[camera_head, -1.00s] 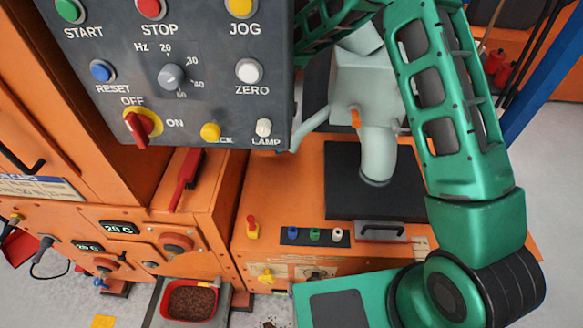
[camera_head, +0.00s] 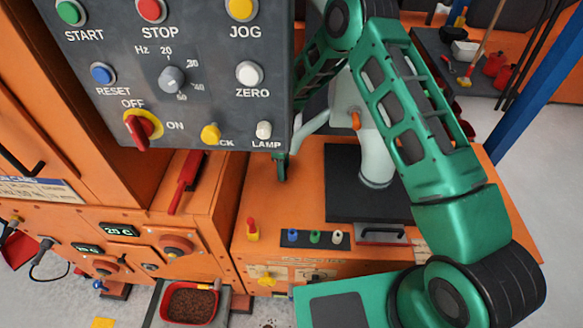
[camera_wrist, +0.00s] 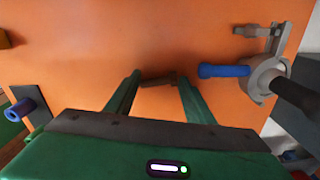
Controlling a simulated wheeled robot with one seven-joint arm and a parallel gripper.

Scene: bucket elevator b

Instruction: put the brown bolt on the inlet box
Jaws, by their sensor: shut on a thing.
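My gripper shows in the wrist view (camera_wrist: 157,92), its two green fingers shut on a small brown piece (camera_wrist: 158,80), which looks like the brown bolt. The piece lies across between the fingertips, in front of a plain orange surface; whether it touches that surface I cannot tell. In the head view part of my gripper (camera_head: 281,170) hangs just below the control panel's lower right corner, over the left back of an orange box (camera_head: 300,200). This box may be the inlet box; no label shows it. The bolt cannot be made out in the head view.
A grey control panel (camera_head: 200,110) stands close left of my gripper. A grey pipe (camera_head: 376,160) rises from a black plate on the orange box. In the wrist view a blue-handled grey fitting (camera_wrist: 225,71) is at right and a blue peg (camera_wrist: 22,108) at left.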

